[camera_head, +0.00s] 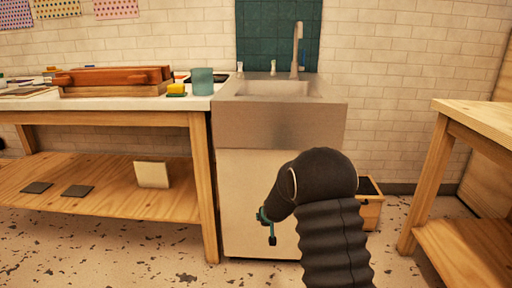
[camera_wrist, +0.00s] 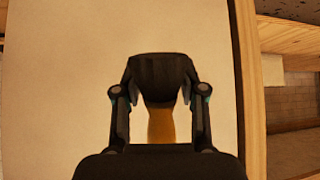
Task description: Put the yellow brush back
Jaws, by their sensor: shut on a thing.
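My gripper (camera_wrist: 160,92) is shut on a brush in the wrist view. The brush has a yellow-orange part (camera_wrist: 162,125) between the fingers and a wide dark end (camera_wrist: 160,68) beyond it. In the head view my gripper (camera_head: 266,226) is low in front of the pale panel under the sink, pointing away to the left. The brush cannot be made out there, as my arm hides most of the grip. The wrist view shows a plain pale surface behind the brush; no contact with it is visible.
A workbench (camera_head: 110,119) stands left, with a teal cup (camera_head: 202,81), a yellow-and-green sponge-like item (camera_head: 176,89) and a red-brown case (camera_head: 112,77) on top. The steel sink (camera_head: 280,120) is ahead. A wooden box (camera_head: 370,212) and another table (camera_head: 480,118) are right.

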